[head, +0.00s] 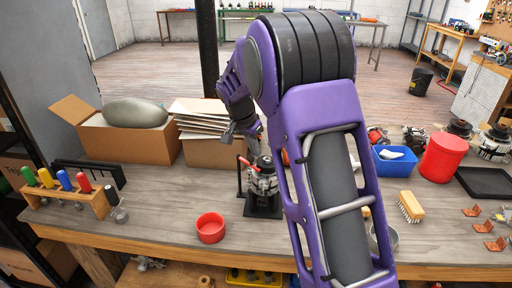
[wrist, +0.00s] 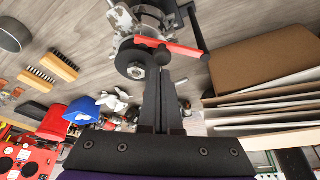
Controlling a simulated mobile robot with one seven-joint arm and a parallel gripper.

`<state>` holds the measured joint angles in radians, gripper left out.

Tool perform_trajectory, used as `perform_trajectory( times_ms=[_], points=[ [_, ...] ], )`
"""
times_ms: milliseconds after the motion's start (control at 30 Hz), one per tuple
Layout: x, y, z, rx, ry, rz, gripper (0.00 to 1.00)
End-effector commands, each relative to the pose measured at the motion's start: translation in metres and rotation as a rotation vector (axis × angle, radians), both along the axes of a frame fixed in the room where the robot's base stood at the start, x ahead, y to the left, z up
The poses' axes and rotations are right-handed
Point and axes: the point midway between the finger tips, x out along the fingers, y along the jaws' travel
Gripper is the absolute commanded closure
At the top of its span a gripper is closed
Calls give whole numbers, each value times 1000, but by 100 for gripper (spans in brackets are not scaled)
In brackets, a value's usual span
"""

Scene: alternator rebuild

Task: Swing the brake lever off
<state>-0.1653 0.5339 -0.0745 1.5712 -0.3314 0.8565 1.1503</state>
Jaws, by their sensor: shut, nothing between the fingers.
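The alternator (head: 263,180) stands upright on a black base (head: 262,208) in the middle of the bench. A red lever (head: 244,161) shows at its upper left. In the wrist view the red lever (wrist: 185,48) lies across the alternator (wrist: 132,48), with a dark knob near its left part. A black upright bar with a round end (wrist: 196,32) crosses it at the right. My gripper (wrist: 163,80) is shut and empty, its fingertips close to the lever and a dark round pulley; contact cannot be told. In the head view my gripper (head: 252,143) is just above the alternator, partly hidden by my arm.
A red bowl (head: 210,228) sits left of the base. Cardboard boxes (head: 125,142) and stacked sheets (head: 200,115) stand behind. A screwdriver rack (head: 70,203) is at the left. A blue bin (head: 394,164), red canister (head: 441,158) and brush (head: 410,207) are at the right.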

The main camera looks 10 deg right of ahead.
Motion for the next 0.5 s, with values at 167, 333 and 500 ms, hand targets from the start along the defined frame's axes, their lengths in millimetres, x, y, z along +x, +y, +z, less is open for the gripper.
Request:
perform_trajectory(
  times_ms=[167, 333, 500],
  points=[
    [0, 0, 0, 0, 0, -3, 100],
    [-1, 1, 0, -1, -1, -32, 100],
    [-2, 2, 0, 0, 0, -59, 100]
  ],
)
